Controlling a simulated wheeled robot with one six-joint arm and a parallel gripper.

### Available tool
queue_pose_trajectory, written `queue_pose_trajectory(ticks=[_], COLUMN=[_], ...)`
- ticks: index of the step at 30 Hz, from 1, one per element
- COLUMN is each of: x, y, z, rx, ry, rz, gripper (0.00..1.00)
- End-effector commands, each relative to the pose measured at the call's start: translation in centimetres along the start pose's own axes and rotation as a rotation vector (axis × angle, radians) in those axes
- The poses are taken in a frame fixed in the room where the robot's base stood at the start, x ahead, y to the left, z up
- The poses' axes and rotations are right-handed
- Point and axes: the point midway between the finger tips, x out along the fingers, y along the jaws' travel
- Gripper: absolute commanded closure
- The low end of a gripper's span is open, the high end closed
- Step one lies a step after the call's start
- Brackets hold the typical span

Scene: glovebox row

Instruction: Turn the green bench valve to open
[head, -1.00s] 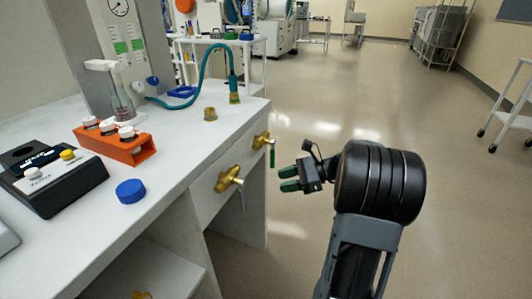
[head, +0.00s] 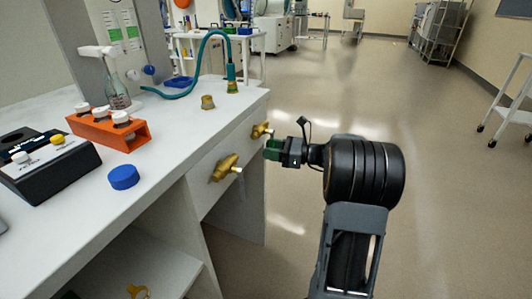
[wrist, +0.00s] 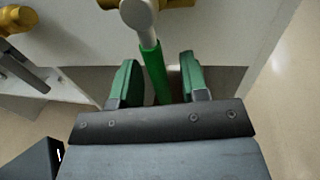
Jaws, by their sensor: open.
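The green bench valve (head: 261,130) has a brass body on the bench's front face, near the far corner. In the wrist view its green lever (wrist: 155,72) hangs down from a pale stem below the brass body. My gripper (wrist: 158,76) is open, with one green-padded finger on each side of the lever. The lever stands apart from both fingers, a little nearer the left one. In the head view my gripper (head: 270,150) is just below and right of the valve body and hides the lever.
A second brass valve (head: 226,168) with a grey lever sits nearer on the same bench face; it also shows at left in the wrist view (wrist: 14,22). The white bench top (head: 165,165) holds an orange rack (head: 110,133) and a blue cap (head: 124,177).

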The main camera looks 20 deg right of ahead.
Motion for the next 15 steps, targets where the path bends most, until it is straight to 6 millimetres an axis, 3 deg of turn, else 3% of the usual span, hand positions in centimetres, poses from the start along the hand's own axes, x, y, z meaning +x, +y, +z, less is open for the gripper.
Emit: queue_pose_trajectory(ticks=[6,15], x=[1.6,1.9], y=[0.0,0.0], z=[0.0,0.1], rx=[-0.001,-0.001], ry=[0.000,0.000], rz=[0.001,0.000], gripper=[0.59,0.59])
